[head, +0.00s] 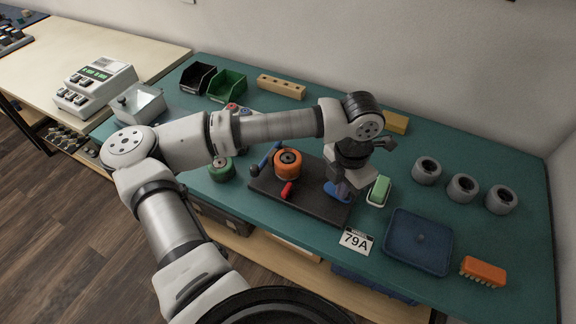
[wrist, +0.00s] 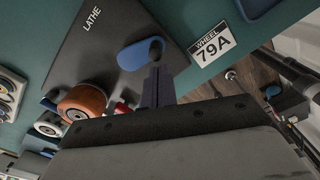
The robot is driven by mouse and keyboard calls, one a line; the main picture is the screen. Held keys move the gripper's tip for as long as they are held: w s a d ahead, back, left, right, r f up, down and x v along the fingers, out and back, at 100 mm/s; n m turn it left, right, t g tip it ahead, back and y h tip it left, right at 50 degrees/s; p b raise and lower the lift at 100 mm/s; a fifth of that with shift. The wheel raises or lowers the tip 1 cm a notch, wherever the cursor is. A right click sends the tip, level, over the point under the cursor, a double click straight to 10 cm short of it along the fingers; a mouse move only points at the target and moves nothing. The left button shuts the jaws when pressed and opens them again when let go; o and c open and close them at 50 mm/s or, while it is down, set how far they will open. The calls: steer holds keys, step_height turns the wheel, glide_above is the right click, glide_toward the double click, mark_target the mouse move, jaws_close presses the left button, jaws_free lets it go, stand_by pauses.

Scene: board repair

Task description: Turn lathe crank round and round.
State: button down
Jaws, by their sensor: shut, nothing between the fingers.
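The lathe is a dark board (head: 300,200) with an orange wheel (head: 288,160) and a small red handle (head: 287,190); in the wrist view its plate (wrist: 100,45) reads LATHE. A blue crank arm (head: 334,194) lies near the board's right end. In the wrist view the blue crank (wrist: 132,55) has a dark knob (wrist: 156,46) at one end. My gripper (head: 342,187) points down over the crank. In the wrist view its fingertips (wrist: 158,72) are shut and empty beside the knob; I cannot tell whether they touch it.
A card reading WHEEL 79A (head: 355,241) lies by the board's front right corner. A green block in a white tray (head: 379,191) stands close right of my gripper. A blue tray (head: 419,242), an orange brush (head: 484,271) and grey wheels (head: 462,187) are farther right.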

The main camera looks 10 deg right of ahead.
mark_target(339, 206)
steer(key=shift+f+b, duration=1.55)
steer(key=shift+b, duration=0.1)
steer(key=shift+s+a+f+b, duration=0.1)
steer(key=shift+f+b, duration=0.05)
steer(key=shift+b, duration=0.15)
